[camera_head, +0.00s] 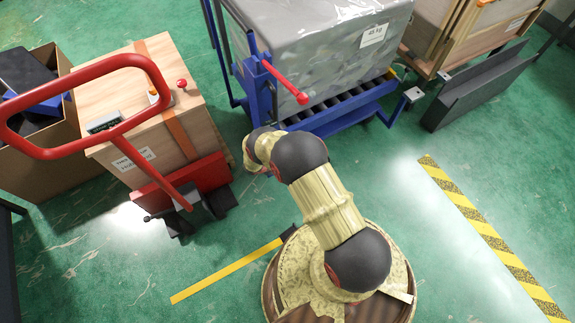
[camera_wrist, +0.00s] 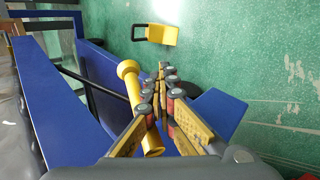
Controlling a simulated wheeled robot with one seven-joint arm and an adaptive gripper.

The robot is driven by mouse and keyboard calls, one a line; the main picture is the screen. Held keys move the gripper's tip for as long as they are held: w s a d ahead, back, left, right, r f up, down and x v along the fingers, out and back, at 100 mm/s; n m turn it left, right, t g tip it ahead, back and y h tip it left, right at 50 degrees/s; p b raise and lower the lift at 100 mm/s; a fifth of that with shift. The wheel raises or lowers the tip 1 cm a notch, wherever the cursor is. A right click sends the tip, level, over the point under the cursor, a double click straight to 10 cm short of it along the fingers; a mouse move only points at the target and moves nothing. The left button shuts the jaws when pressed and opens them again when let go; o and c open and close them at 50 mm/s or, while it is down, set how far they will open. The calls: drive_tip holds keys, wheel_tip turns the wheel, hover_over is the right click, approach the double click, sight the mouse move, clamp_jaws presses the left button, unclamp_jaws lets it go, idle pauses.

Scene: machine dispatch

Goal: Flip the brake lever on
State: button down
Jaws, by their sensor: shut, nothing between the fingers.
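A yellow bar with a round knob (camera_wrist: 128,69) shows in the wrist view beside blue framework; it looks like the brake lever, though I cannot tell for certain. My gripper (camera_wrist: 167,72) is shut and empty just right of this bar. The fingers overlap its lower part in the picture; I cannot tell whether they touch it. In the head view, my arm hides the gripper and this bar. A red handle (camera_head: 286,83) sticks out from a blue post on the roller cart (camera_head: 340,112), above and beyond my arm's end.
A grey wrapped load (camera_head: 325,50) sits on the cart. A red hand truck (camera_head: 140,62) with a wooden crate (camera_head: 185,88) stands left. A dark ramp-like piece (camera_head: 475,88) lies right. The green floor near the striped yellow line (camera_head: 490,235) is clear.

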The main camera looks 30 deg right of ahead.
drive_tip(key=shift+w+r, duration=0.15)
drive_tip(key=shift+w, duration=0.15)
drive_tip(key=s+a+f, duration=0.2)
drive_tip(key=a+f, duration=0.1)
drive_tip(key=a, duration=0.8)
drive_tip(key=shift+a+p, duration=0.35)
idle(0.4)
